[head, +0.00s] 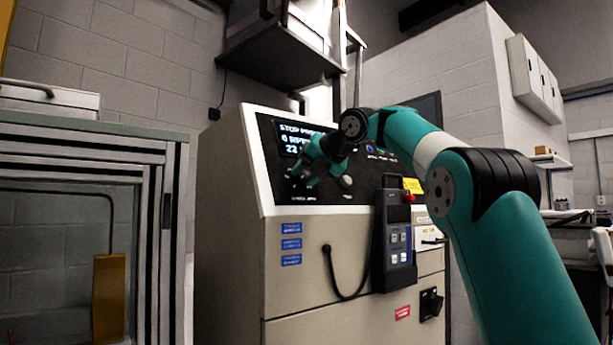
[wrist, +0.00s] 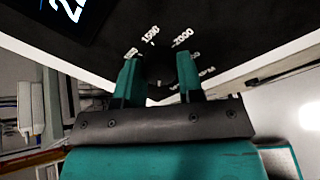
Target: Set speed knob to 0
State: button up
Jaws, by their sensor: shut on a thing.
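The speed knob (wrist: 160,68) is a dark round knob on the black panel, with printed numbers such as 1500 and 2000 around it in the wrist view. My gripper (wrist: 161,82) has one teal finger on each side of the knob and is shut on it. Its pointer setting is too dark to read. In the head view my gripper (head: 302,178) reaches the lower left of the control panel (head: 330,193) and hides the knob. The display (head: 292,130) above shows lit text with "STOP" and "22", partly covered by my arm.
Another knob (head: 346,182) sits to the right of my gripper on the panel. A handheld pendant (head: 399,240) with a cable hangs on the cabinet front (head: 300,290), beside a red button (head: 410,197). A framed enclosure (head: 170,215) stands at the left.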

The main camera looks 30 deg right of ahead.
jog(key=shift+n, duration=0.3)
dwell(0.4)
jog(key=o, duration=0.9)
jog(key=p+v, duration=0.4)
jog(key=v, duration=1.3)
jog(key=shift+s+r, duration=0.15)
jog(key=shift+r, duration=0.05)
